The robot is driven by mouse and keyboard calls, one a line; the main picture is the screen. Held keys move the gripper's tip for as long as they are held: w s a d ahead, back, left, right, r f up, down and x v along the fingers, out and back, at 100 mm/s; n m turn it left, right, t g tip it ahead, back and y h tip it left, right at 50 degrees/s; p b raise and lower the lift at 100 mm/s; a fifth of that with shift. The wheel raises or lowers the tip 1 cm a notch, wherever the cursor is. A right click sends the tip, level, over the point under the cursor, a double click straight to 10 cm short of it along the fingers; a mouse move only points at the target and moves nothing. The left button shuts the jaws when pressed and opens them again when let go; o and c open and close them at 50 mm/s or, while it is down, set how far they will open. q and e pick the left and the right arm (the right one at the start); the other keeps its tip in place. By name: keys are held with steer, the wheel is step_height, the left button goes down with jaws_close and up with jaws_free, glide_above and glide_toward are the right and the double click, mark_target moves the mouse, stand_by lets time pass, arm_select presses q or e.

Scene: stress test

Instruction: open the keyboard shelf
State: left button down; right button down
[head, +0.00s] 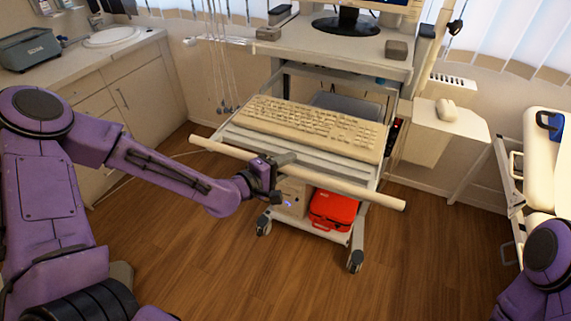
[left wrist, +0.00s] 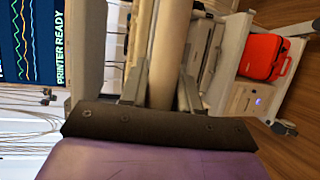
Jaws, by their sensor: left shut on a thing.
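The keyboard shelf (head: 245,133) juts out from the front of the white cart, under its upper worktop. A beige keyboard (head: 315,124) lies on it. A long pale handle bar (head: 345,186) runs along the shelf's front. My left gripper (head: 280,161) is shut on this bar near its middle. In the left wrist view, the bar (left wrist: 170,50) passes between the two fingers of the left gripper (left wrist: 160,92). My right gripper is out of view; only part of my right arm shows at the lower right.
A monitor (head: 347,20) stands on the cart's worktop (head: 330,46). A red case (head: 334,209) sits on the cart's low shelf. A counter with a sink (head: 108,37) is at left. A white bed or trolley (head: 540,165) stands at right. The wooden floor in front is clear.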

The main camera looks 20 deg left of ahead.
arm_select(q)
steer(key=shift+s, duration=0.1)
stand_by(0.3)
steer(key=c, duration=0.9)
jaws_free()
steer(key=shift+s+a+r, duration=0.1)
steer(key=shift+s+a, duration=0.1)
steer(key=shift+s, duration=0.1)
steer(key=p+v, duration=0.2)
steer(key=v, duration=0.7)
steer(key=shift+s, duration=0.25)
steer(key=shift+a+r, duration=0.1)
steer(key=shift+a, duration=0.05)
